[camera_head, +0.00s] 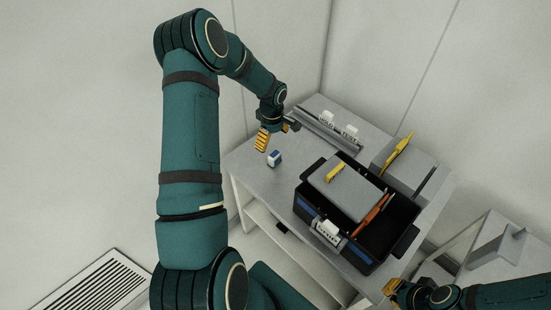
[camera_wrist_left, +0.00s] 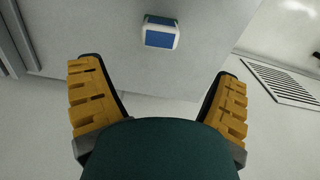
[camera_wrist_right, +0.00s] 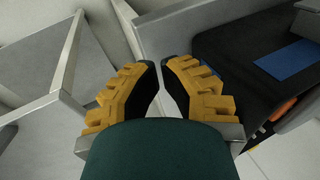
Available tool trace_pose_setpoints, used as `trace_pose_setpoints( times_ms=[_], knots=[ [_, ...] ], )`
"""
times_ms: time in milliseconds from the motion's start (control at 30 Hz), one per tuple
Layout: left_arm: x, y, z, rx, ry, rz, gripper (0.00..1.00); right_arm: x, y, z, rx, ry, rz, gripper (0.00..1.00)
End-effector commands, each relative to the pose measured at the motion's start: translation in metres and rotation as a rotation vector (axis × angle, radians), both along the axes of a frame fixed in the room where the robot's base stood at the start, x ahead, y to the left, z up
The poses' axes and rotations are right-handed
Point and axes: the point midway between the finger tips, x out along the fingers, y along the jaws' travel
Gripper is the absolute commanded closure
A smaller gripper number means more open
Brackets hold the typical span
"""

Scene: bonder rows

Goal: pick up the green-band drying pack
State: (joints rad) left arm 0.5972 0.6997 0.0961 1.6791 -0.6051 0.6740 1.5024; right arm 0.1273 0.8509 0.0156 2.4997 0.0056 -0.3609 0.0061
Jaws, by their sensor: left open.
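A small white block with a blue face (camera_head: 274,159) stands on the light grey table. It also shows at the top of the left wrist view (camera_wrist_left: 161,32), beyond the fingertips and apart from them. My left gripper (camera_head: 277,133) is open and empty, above the table near that block. My right gripper (camera_head: 393,289) is at the lower right, beside the table's near right end. In the right wrist view (camera_wrist_right: 159,68) its fingers have a narrow gap with nothing between them.
A black bin (camera_head: 385,245) on the table holds a grey box (camera_head: 347,194) with a yellow item on top and an orange tool (camera_head: 370,215). A grey rail with HOLD and TEST tags (camera_head: 338,128) lies behind. A grey block (camera_head: 407,168) bears a yellow tool (camera_head: 399,153).

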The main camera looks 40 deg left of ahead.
Motion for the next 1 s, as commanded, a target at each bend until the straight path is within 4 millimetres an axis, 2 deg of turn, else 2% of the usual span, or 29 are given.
trace_pose_setpoints(
  times_ms=[100,367,633,767,1000],
  knots=[
    [0.0,0.0,-0.019,-0.001,0.001,0.001,0.11,-0.001,0.0,-0.003,0.0,0.002,0.002,1.0],
    [0.0,-0.002,-0.037,-0.001,0.001,0.0,0.11,-0.001,0.0,-0.004,0.0,0.003,0.002,1.0],
    [0.0,-0.008,-0.074,-0.002,0.0,0.0,0.11,-0.003,0.001,-0.009,0.002,0.007,0.005,1.0],
    [0.001,-0.008,-0.081,-0.001,-0.001,0.0,0.11,-0.003,0.001,-0.01,0.002,0.007,0.006,1.0],
    [0.001,-0.008,-0.081,0.0,-0.001,0.0,0.12,-0.003,0.001,-0.009,0.002,0.007,0.006,1.0]
  ],
)
